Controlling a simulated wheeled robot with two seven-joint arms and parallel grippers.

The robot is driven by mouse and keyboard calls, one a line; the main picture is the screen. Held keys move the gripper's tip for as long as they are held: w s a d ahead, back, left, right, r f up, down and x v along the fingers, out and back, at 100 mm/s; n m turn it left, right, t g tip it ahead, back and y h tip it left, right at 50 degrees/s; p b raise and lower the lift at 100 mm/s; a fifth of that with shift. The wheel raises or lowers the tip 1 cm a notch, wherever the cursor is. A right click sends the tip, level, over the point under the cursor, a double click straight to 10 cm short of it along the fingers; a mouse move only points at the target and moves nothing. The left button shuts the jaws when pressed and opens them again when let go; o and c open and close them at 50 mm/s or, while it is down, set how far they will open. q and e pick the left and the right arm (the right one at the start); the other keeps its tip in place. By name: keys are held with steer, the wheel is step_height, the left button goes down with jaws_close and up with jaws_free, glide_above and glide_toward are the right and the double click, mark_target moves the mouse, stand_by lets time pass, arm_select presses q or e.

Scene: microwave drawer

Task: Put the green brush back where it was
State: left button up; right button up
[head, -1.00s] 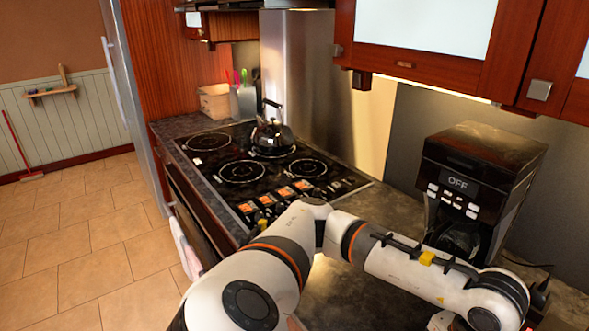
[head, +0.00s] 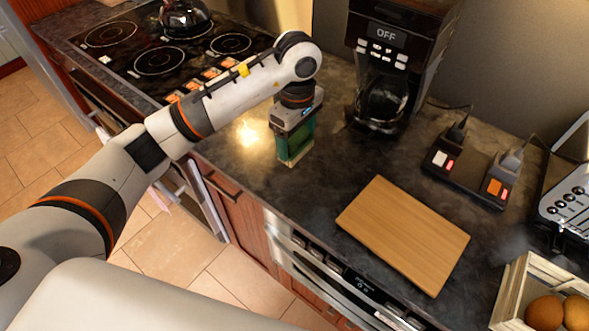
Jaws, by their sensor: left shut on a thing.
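My left gripper (head: 292,118) points down over the dark counter (head: 262,193), in front of the coffee maker and to its left. It is shut on a green block-like thing with a pale lower edge, which I take to be the green brush (head: 297,142). The brush hangs upright below the gripper, at or just above the counter; I cannot tell whether it touches. Its upper part is hidden by the gripper. My right gripper is not in view.
A coffee maker (head: 405,45) stands behind. The stove (head: 160,60) with a kettle is at the left. A crate (head: 505,290) and toaster are at the right edge.

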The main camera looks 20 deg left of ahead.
mark_target(296, 152)
arm_select(q)
step_height(296, 152, down, 4)
steer(key=shift+s+f+p, duration=0.1)
steer(key=shift+f+p, duration=0.15)
steer(key=shift+p, duration=0.45)
steer(key=shift+f+p, duration=0.65)
steer(key=shift+f, duration=1.85)
steer(key=o, duration=1)
steer(key=shift+c, duration=0.2)
